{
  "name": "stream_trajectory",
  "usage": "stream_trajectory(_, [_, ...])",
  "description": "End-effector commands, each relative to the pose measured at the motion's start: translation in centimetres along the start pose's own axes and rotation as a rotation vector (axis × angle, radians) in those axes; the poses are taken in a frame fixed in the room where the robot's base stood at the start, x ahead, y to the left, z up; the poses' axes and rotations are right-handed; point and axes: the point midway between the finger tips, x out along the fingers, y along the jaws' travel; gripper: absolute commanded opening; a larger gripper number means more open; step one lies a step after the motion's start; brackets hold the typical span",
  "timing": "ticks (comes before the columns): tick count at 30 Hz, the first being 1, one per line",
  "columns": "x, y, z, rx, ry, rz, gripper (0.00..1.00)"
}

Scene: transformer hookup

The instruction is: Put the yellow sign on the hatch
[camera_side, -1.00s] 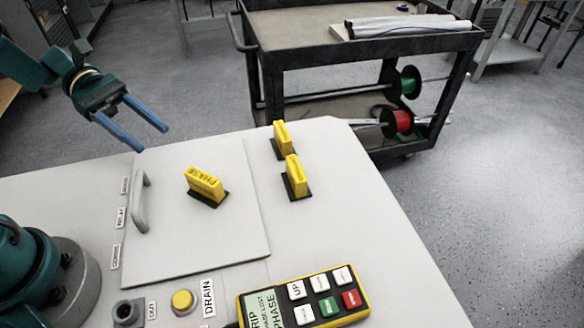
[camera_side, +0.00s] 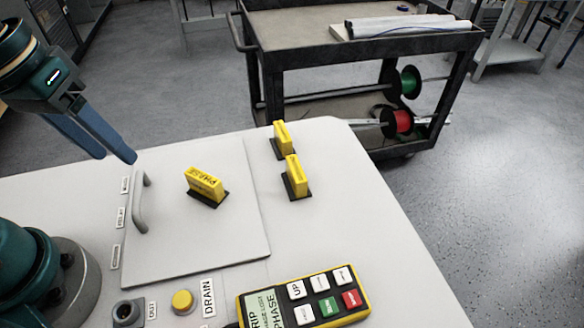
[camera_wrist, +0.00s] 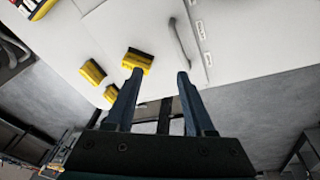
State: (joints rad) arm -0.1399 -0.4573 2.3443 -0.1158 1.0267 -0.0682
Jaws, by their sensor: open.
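The hatch (camera_side: 235,240) is a grey-white square panel on the table top, with a handle (camera_side: 141,200) along its left side. A yellow sign (camera_side: 205,185) with lettering stands on a dark base on the hatch; it also shows in the wrist view (camera_wrist: 138,60). Two more yellow signs on dark bases stand off the hatch, near its right edge (camera_side: 296,177) and farther back (camera_side: 281,139). My gripper (camera_side: 118,158) is open and empty above the back left of the hatch. In the wrist view its fingers (camera_wrist: 160,74) are apart, pointing toward the handle side of the panel.
A handheld yellow-edged unit with buttons (camera_side: 305,300) lies at the front. A yellow button (camera_side: 182,302) and a socket (camera_side: 127,312) sit left of it. A dark cart (camera_side: 262,60) stands behind. The table's right side is clear.

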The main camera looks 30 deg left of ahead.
Motion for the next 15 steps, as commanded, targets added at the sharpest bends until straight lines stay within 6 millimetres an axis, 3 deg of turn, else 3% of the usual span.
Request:
stream_trajectory(6, [-0.93,0.09,0.83,0.221,0.207,-0.026,0.54])
stream_trajectory(15, [-1.08,0.06,0.93,0.276,0.259,-0.033,0.54])
